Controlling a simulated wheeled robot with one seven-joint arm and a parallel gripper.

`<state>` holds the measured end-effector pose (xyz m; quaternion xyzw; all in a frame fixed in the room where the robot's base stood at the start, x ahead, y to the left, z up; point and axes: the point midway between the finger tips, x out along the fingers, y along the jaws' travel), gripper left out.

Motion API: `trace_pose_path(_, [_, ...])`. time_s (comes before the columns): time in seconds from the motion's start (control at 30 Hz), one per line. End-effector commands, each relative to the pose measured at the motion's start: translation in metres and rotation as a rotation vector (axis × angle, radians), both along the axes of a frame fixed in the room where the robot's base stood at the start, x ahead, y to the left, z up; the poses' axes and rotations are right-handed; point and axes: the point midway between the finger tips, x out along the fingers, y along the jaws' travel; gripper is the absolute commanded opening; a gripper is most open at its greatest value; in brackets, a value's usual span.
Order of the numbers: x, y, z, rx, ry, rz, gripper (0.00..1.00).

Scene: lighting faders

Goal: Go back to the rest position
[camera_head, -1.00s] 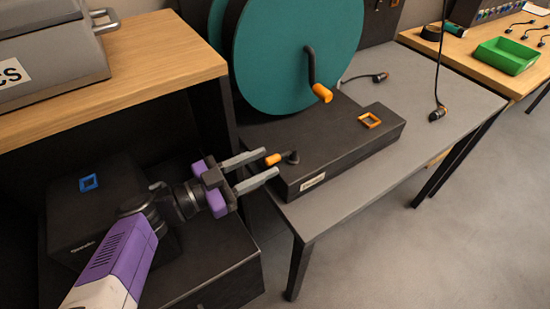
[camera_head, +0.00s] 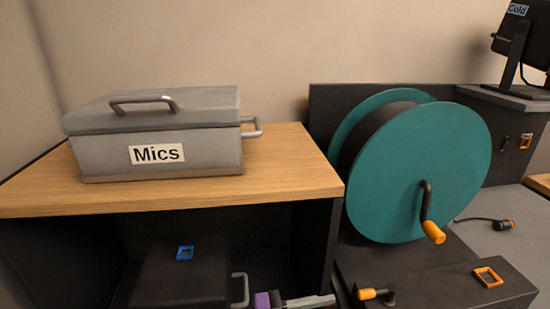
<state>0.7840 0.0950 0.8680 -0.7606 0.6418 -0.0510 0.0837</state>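My gripper (camera_head: 306,303) is only partly in view at the bottom edge, below the wooden top. A purple piece and a grey finger show, pointing right. The rest of it is cut off, so its opening is hidden. The finger's tip is apart from, and left of, a small orange-handled lever (camera_head: 372,294) on a black box (camera_head: 440,290). Nothing is seen held in the visible part.
A grey case labelled Mics (camera_head: 205,158) stands on a wooden top (camera_head: 285,170). A teal reel (camera_head: 440,160) with an orange-handled crank (camera_head: 430,225) stands to the right. A black box with a blue square (camera_head: 185,253) sits below. A monitor (camera_head: 520,40) is at the upper right.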

Motion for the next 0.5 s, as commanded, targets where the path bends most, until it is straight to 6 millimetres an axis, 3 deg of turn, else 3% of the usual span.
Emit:
trace_pose_path(0.1, [-0.041, 0.035, -0.020, 0.032, 0.019, 0.120, 0.38])
trace_pose_path(0.2, [-0.080, 0.055, -0.039, 0.059, 0.037, 0.219, 0.38])
trace_pose_path(0.33, [-0.132, 0.071, -0.059, 0.086, 0.063, 0.348, 0.38])
trace_pose_path(0.5, [-0.201, 0.073, -0.078, 0.113, 0.106, 0.512, 0.38])
